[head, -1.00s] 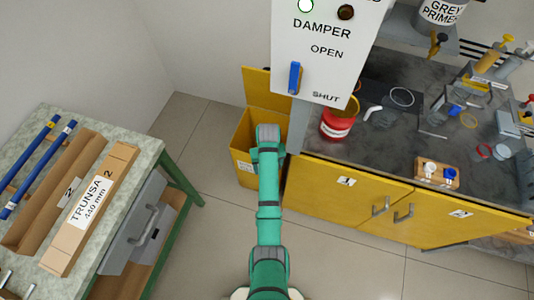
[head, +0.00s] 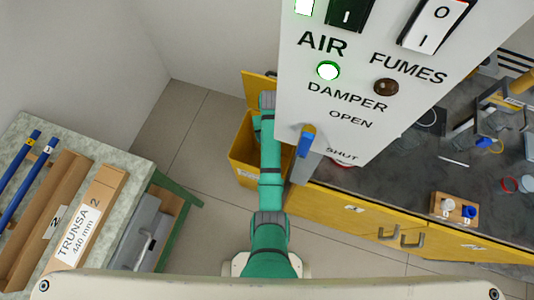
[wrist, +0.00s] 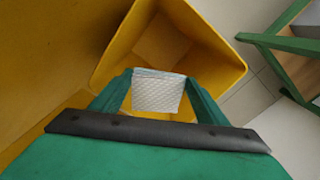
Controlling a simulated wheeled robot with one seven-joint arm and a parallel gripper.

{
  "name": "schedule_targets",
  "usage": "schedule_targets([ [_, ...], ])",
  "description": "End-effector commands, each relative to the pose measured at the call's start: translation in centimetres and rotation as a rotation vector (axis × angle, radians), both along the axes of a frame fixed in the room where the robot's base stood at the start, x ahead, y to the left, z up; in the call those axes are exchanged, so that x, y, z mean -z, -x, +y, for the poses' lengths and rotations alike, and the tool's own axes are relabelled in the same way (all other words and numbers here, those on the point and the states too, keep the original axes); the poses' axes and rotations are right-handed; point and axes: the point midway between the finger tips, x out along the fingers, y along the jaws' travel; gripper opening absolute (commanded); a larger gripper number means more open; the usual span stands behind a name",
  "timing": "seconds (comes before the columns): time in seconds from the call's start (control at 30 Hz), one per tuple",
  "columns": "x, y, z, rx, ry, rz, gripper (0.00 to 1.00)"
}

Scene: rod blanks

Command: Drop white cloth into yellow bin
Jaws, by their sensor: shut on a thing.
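The white cloth (wrist: 157,92) is a textured white piece between the fingers of my gripper (wrist: 157,78) in the wrist view. The gripper is shut on it. The cloth hangs over the open mouth of the yellow bin (wrist: 226,62), whose inside shows below and around it. In the head view the yellow bin (head: 243,168) stands on the floor with its lid raised at the back. My green arm reaches over it there, and the cloth and fingertips are hidden.
A white control panel (head: 380,100) with a blue damper lever (head: 306,140) hangs close to the right of my arm. Yellow cabinets (head: 350,212) with a dark worktop stand at right. A green-legged bench (head: 130,160) with boxes and blue rods stands at left.

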Motion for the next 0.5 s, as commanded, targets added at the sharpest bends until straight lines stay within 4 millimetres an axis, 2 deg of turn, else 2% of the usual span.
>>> schedule_targets([
  [0.5, 4.8, 0.0, -0.2, 0.003, 0.0, 0.002, 0.47],
])
